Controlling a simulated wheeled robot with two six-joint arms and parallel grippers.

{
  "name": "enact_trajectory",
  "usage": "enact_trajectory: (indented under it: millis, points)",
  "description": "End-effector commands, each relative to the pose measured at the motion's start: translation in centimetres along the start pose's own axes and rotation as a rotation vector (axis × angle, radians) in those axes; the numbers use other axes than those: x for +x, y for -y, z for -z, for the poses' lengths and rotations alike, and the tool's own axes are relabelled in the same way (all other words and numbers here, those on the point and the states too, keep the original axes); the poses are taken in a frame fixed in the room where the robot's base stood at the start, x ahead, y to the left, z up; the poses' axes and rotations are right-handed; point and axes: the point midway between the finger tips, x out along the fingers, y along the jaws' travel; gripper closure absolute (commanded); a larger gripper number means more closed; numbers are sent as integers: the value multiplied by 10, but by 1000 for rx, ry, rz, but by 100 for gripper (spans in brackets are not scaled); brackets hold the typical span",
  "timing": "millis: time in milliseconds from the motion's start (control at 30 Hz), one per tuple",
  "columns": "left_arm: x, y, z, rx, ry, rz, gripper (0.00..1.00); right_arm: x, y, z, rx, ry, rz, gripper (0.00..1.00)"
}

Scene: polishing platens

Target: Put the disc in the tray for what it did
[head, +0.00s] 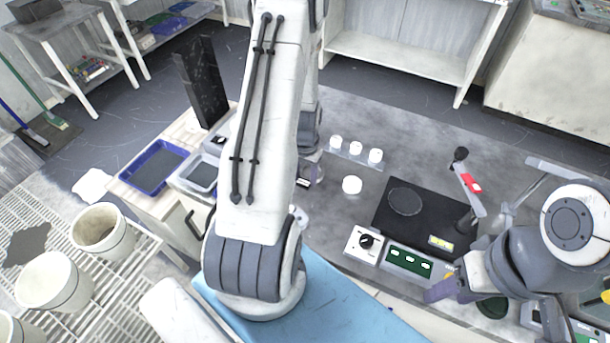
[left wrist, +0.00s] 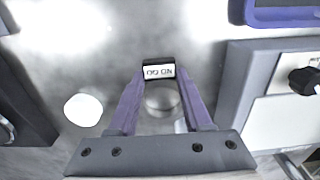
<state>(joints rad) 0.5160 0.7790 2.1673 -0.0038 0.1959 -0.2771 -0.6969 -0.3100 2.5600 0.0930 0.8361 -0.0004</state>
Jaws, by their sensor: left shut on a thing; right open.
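My left gripper (left wrist: 160,78) is shut on a small dark block with a white label (left wrist: 159,71), which seems to read NO GO upside down. In the head view the label (head: 303,183) shows beside my arm, and the gripper is mostly hidden. A faint round shape (left wrist: 161,99) lies between the fingers; I cannot tell what it is. A white disc (head: 352,185) lies on the bench, also in the left wrist view (left wrist: 83,110). My right gripper (head: 450,290) is open at the lower right. A blue tray (head: 125,178) and a grey tray (head: 178,184) stand at left.
Several white discs, one at the left end (head: 336,141), stand in a row behind the lone disc. A knob box (head: 360,246) and green panel (head: 408,262) are in front.

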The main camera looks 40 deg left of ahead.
Motion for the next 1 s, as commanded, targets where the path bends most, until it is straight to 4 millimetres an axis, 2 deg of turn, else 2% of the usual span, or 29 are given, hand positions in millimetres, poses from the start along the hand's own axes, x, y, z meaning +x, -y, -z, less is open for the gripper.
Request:
enact_trajectory:
  millis: [300,333,367,400,667,800,867,1000]
  points:
    - [4,0,0,0,-1,0,100,3,0,0,0,0,0,50]
    - [3,0,0,0,-1,0,39,2,0,0,0,0,0,50]
    - [3,0,0,0,-1,0,28,2,0,0,0,0,0,50]
    - [3,0,0,0,-1,0,21,2,0,0,0,0,0,50]
    - [2,0,0,0,0,0,21,2,0,0,0,0,0,50]
    - [-5,0,1,0,-3,1,21,0,0,0,0,0,0,50]
    - [-13,0,2,0,-5,1,21,0,0,0,0,0,0,50]
    - [-41,0,2,0,-8,2,21,0,0,0,0,0,0,50]
